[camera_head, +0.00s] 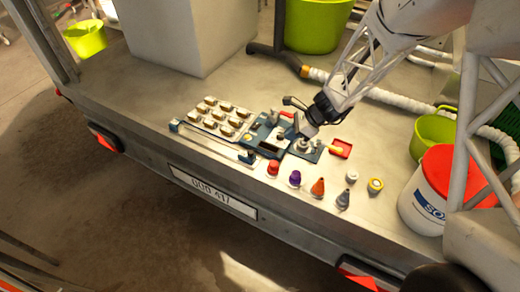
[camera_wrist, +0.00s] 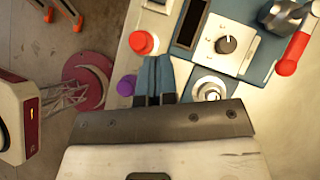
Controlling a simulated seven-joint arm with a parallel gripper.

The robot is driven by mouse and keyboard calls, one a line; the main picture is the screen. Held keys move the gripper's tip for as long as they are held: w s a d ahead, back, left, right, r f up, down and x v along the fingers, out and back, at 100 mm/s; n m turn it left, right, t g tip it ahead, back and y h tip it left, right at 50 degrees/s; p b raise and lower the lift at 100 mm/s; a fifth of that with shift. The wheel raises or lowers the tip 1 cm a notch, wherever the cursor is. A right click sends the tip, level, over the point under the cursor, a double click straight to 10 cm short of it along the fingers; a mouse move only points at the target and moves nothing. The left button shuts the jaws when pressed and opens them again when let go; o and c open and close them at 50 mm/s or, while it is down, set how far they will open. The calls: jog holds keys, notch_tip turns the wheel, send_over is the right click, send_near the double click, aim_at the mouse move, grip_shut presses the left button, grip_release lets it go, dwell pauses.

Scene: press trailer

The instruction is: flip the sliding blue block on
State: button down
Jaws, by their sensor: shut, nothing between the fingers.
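A pale rail (camera_head: 210,142) runs along the front of the control panel in the head view. A small blue block (camera_head: 175,125) sits at its left end and another blue piece (camera_head: 247,157) at its right end; I cannot tell which one slides. My gripper (camera_head: 306,132) is right of the rail, over the right part of the panel. In the wrist view my gripper's fingers (camera_wrist: 155,80) are together and empty, close to a red button (camera_wrist: 143,42) and a purple button (camera_wrist: 127,85). The rail is not clearly seen in the wrist view.
Several switches (camera_head: 216,116) stand behind the rail. A dial (camera_wrist: 227,44) and a red-handled lever (camera_wrist: 292,55) are on the panel. Orange (camera_head: 318,187) and grey (camera_head: 343,199) cone pieces stand near the front edge. A white tub with red lid (camera_head: 428,200) is at right.

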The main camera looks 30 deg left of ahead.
jog(key=shift+f, duration=0.1)
send_near(255, 157)
notch_tip(255, 157, down, 2)
jog(key=shift+a+f, duration=0.15)
jog(key=shift+a, duration=0.05)
jog(key=shift+s+a+f, duration=0.25)
jog(key=shift+s+a, duration=0.05)
jog(key=shift+a, duration=0.3)
jog(key=shift+s+a+f, duration=0.2)
jog(key=shift+s+a, duration=0.15)
jog(key=shift+a, duration=0.25)
jog(key=shift+s+a+f, duration=0.1)
jog(key=shift+s+a, duration=0.25)
jog(key=shift+a, duration=0.35)
jog(key=a, duration=2.3)
jog(key=shift+a, duration=0.25)
